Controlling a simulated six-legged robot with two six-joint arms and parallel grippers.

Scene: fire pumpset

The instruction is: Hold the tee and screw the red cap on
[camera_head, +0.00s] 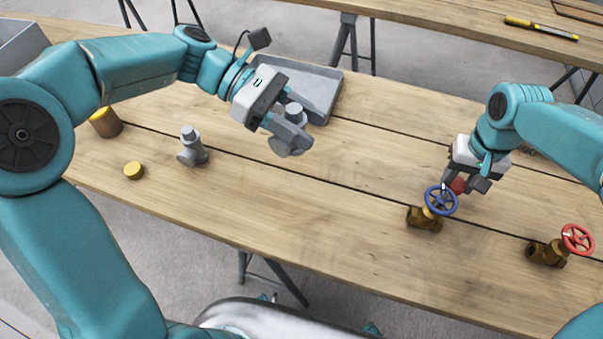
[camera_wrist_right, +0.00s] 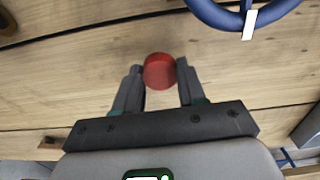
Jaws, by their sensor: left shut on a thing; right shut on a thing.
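My left gripper (camera_head: 284,119) is shut on a grey metal tee (camera_head: 290,146) and holds it above the middle left of the table. Part of the tee is hidden by the fingers. My right gripper (camera_head: 469,186) is shut on the red cap (camera_head: 457,185), close behind the blue-wheeled valve. In the right wrist view the red cap (camera_wrist_right: 159,71) is round and sits between the two fingertips. The cap and the tee are far apart.
A blue-wheeled brass valve (camera_head: 426,218) stands just in front of my right gripper. A red-wheeled valve (camera_head: 549,252) is further right. A second grey tee (camera_head: 191,149), a yellow cap (camera_head: 134,170) and a grey tray (camera_head: 322,84) are on the left. The table's middle (camera_head: 360,170) is clear.

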